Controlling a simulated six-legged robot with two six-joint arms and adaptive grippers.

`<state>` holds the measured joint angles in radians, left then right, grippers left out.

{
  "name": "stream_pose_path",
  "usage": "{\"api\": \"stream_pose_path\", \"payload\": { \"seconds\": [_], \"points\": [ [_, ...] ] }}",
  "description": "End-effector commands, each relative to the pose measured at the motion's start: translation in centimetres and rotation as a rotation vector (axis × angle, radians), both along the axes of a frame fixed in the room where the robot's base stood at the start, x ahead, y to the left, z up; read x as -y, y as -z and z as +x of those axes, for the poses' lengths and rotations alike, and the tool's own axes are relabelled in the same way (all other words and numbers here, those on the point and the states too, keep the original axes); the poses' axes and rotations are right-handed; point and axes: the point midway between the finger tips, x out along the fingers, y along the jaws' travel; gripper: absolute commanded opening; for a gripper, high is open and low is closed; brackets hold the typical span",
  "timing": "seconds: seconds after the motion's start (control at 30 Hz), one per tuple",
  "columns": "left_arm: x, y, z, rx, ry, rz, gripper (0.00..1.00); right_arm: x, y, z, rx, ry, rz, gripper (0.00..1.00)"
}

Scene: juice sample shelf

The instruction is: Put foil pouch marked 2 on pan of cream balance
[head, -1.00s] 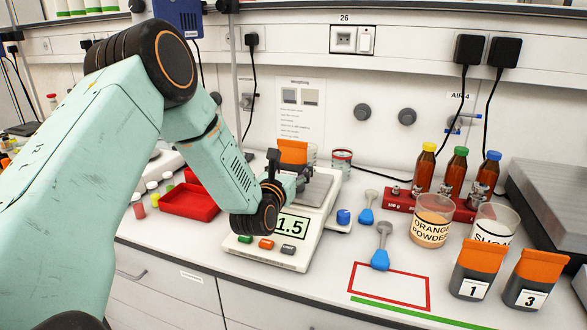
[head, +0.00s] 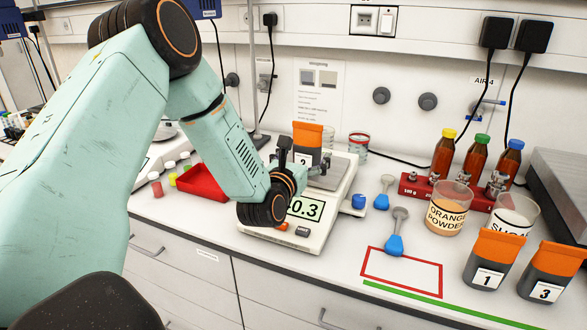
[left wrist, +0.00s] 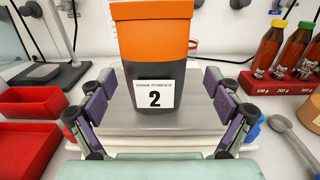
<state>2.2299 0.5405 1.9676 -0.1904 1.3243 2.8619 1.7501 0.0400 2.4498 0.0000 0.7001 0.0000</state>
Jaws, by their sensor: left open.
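The foil pouch marked 2 (head: 308,135), dark grey with an orange top, stands upright on the grey pan (head: 337,172) of the cream balance (head: 292,235). In the left wrist view, the pouch (left wrist: 155,50) faces me with its label, its base on the pan (left wrist: 150,124). My left gripper (left wrist: 158,97) is open, with one purple-padded finger on each side of the pouch and a gap on both sides. In the head view, my left gripper (head: 303,164) hides the pouch's lower part and part of the display, which shows 0.3. My right gripper is out of view.
Pouches 1 (head: 493,259) and 3 (head: 551,272) stand at the right. A red-outlined area (head: 400,285) is empty. Blue scoops (head: 396,243), powder beakers (head: 448,208) and brown bottles (head: 475,160) are right of the balance. A red tray (head: 200,184) lies left.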

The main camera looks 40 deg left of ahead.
Motion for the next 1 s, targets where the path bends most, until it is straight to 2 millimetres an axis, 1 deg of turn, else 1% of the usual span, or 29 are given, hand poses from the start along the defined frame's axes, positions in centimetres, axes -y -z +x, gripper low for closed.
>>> {"api": "stream_pose_path", "payload": {
  "seconds": [0.03,0.2,0.3,0.43,0.63,1.0],
  "points": [
    [0.1,0.0,-1.0,-0.001,-0.003,-0.003,0.9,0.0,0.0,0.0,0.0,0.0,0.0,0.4],
    [0.9,0.1,-4.1,-0.002,-0.003,-0.005,0.9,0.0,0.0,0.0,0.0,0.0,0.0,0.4],
    [1.4,0.0,-5.6,-0.001,-0.002,-0.004,0.9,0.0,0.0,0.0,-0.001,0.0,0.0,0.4],
    [1.7,0.0,-7.2,0.001,-0.002,-0.003,0.9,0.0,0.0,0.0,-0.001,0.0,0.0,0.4],
    [2.0,0.0,-8.2,0.001,-0.002,-0.001,0.9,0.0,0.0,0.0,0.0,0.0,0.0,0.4],
    [2.1,0.0,-8.2,0.001,-0.001,0.001,0.9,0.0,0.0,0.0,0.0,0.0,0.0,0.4]
  ]
}}
